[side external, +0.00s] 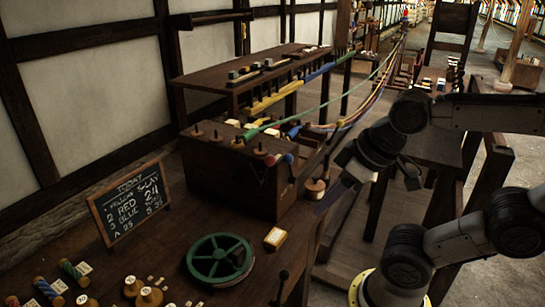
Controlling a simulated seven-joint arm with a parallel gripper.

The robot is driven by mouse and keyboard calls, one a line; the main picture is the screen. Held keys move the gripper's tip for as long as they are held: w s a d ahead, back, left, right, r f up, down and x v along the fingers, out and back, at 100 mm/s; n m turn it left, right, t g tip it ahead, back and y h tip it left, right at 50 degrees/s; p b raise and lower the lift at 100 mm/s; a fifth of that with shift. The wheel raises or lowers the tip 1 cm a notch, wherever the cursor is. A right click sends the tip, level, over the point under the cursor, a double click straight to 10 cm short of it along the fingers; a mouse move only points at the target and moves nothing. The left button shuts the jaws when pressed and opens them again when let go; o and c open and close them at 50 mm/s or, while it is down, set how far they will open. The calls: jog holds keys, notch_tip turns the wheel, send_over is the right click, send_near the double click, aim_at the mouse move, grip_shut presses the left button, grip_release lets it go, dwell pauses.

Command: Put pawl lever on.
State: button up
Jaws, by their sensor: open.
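My gripper (356,164) is open, in the air to the right of the dark wooden box (225,185), apart from it. Its fingers are dark and small here, and I see nothing held between them. I cannot tell for certain which part is the pawl lever. A thin dark lever with a round knob (283,275) stands upright at the bench's front edge, below and left of my gripper. The box has several wooden-topped pegs and coloured ropes on its top.
A green spoked wheel (219,259) and a small yellow-edged box (275,238) lie on the bench. A chalkboard (129,203) leans at the left. Bobbins and knobs (148,297) crowd the front left. Coloured ropes (368,105) stretch away behind my gripper.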

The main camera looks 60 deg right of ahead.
jog(key=shift+a, duration=0.1)
jog(key=shift+c, duration=1.2)
jog(key=w+r+m, duration=0.1)
jog(key=w+r+m+y, duration=0.1)
jog(key=r+m, duration=0.1)
jog(key=shift+w+a+m, duration=0.2)
jog(key=shift+a+m, duration=0.1)
jog(key=shift+a, duration=0.05)
grip_shut()
jog(key=w+d+r+m, duration=0.1)
jog(key=w+d+m, duration=0.2)
jog(key=d+m, duration=0.2)
jog(key=w+d+r+m, duration=0.1)
jog(key=w+d+m, duration=0.1)
jog(key=d+m, duration=0.4)
jog(key=shift+w+d, duration=0.4)
jog(key=shift+d, duration=2.35)
